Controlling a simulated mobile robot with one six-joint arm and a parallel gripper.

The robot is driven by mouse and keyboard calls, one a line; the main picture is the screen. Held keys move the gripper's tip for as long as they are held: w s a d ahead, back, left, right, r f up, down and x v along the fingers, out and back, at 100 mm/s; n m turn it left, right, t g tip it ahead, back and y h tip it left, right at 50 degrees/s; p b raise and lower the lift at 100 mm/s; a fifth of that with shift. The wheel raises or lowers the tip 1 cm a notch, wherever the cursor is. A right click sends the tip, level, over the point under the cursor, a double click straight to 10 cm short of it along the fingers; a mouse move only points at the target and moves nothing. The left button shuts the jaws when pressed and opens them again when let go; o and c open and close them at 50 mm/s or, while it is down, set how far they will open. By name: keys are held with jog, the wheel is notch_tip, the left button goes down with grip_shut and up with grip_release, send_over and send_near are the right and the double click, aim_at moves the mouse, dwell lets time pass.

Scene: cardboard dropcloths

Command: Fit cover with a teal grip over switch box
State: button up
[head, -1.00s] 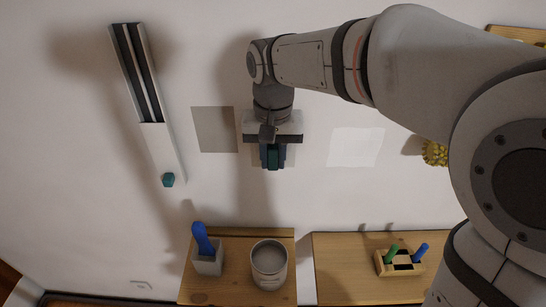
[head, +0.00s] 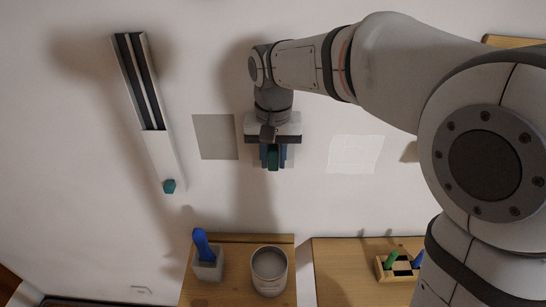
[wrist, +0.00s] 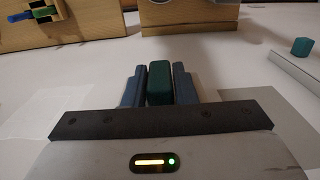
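My gripper (head: 272,158) is over the middle one of three flat patches on the pale surface. In the wrist view its two dark blue fingers (wrist: 159,88) stand on either side of a teal grip (wrist: 160,82) and appear to press on it. The teal grip also shows between the fingers in the head view (head: 272,160). The cover's body under the grip is hidden by my gripper. I cannot make out the switch box in either view.
A long white rail with black slots (head: 141,85) and a teal knob (head: 169,186) lies left. A grey patch (head: 215,137) and a white gridded sheet (head: 355,154) flank my gripper. Wooden shelves hold a cup (head: 269,270), a blue-handled tool (head: 202,245) and a peg block (head: 398,267).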

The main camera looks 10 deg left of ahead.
jog(key=o, duration=0.5)
jog(key=shift+c, duration=0.2)
notch_tip(320, 180, up, 8)
jog(key=shift+f+b, duration=0.1)
jog(key=shift+b, duration=0.5)
